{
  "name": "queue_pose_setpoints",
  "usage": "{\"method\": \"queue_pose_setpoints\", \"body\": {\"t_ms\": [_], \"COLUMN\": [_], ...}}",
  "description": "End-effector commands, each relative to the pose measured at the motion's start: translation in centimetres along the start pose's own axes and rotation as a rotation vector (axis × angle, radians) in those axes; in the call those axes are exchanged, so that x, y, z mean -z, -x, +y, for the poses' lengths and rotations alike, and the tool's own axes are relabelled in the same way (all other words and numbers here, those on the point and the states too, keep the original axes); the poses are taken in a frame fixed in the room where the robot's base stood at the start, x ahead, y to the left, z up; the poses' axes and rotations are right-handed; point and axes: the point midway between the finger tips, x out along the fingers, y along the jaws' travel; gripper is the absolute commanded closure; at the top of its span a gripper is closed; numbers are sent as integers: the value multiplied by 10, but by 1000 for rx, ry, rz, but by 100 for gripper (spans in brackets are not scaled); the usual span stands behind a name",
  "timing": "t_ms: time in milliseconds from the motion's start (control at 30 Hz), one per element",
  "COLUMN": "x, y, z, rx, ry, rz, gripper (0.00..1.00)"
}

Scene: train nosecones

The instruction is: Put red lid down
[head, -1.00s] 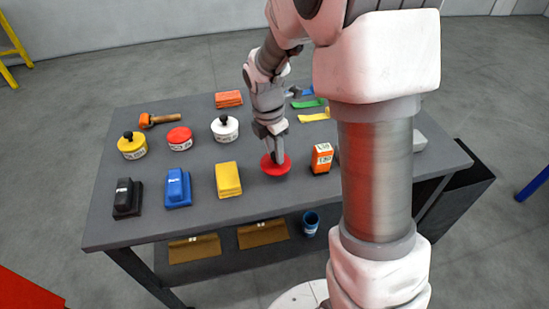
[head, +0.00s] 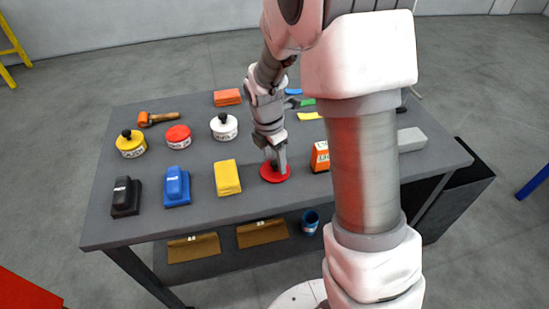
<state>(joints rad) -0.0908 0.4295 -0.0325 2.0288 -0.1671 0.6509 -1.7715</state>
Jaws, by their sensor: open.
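The red lid (head: 275,174) is a flat red disc. It lies on the grey table top, between the yellow block and the orange box. My gripper (head: 275,163) points down right over the lid, with its fingertips at the lid's middle. The jaws are open; the small gap between fingers and lid is too fine to make out. A red tin (head: 178,137) with a pale label stands further left on the table, its top red.
Around the lid are a yellow block (head: 227,178) on the left and an orange box (head: 320,156) on the right. A white tin (head: 224,127) stands behind. Blue (head: 177,187) and black (head: 125,197) sanding blocks lie at the left. Bare table lies in front of the lid.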

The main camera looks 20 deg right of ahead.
Motion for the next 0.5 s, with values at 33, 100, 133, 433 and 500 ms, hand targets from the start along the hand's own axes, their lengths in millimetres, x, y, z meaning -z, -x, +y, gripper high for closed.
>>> {"method": "queue_pose_setpoints", "body": {"t_ms": [33,100,133,433,500], "x": [0,0,-1,-1,-1], "y": [0,3,5,60,76], "z": [0,0,0,1,1], "rx": [0,-1,-1,-5,-5], "ry": [0,0,0,0,0], "rz": [0,0,-1,-1,-2], "gripper": [37,37,37,37,37]}}
